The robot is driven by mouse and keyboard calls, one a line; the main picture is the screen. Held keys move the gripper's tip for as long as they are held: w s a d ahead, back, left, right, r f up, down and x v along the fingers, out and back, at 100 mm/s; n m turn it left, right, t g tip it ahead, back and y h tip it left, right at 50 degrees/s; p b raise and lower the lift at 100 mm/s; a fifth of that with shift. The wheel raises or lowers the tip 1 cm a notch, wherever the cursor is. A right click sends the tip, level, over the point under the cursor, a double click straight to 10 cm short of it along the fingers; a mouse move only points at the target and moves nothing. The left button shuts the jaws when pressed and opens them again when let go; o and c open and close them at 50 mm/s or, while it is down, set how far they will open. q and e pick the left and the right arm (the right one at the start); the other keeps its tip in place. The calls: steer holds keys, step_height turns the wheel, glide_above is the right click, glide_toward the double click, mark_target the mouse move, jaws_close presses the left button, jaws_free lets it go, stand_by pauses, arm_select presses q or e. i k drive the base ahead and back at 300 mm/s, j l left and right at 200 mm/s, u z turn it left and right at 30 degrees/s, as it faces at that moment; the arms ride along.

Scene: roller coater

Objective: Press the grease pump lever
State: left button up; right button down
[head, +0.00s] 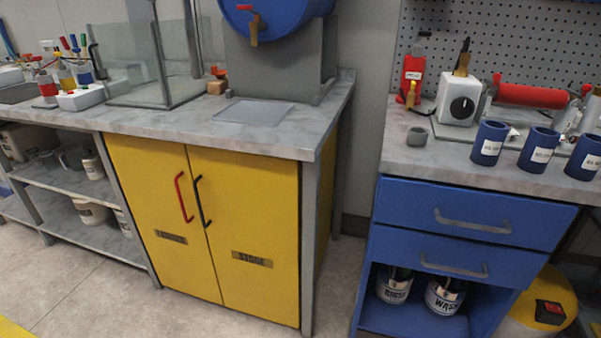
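No part labelled as a grease pump can be read. A small red upright unit (413,71) with a white label, a dark top and an orange-brown piece low at its front stands at the back left of the right bench; it may be the grease pump, but I cannot tell. A white box (459,98) with a black dial stands beside it, with a dark and brown handle-like piece (463,58) on top. Neither of my grippers is in view, and nothing touches these things.
Several blue cups (489,143) line the front of the right bench (428,163), near a red roller (531,95). A gap separates it from the left bench (270,140), which carries a blue drum (276,17). A yellow bin (541,305) stands lower right. Floor at front is clear.

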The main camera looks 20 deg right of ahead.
mark_target(422, 35)
steer(key=i+z, duration=0.15)
steer(key=z, duration=0.2)
steer(key=i+j+z, duration=0.1)
steer(key=z, duration=0.3)
steer(key=i+j+z, duration=0.1)
steer(key=i+z, duration=0.25)
steer(key=k, duration=0.1)
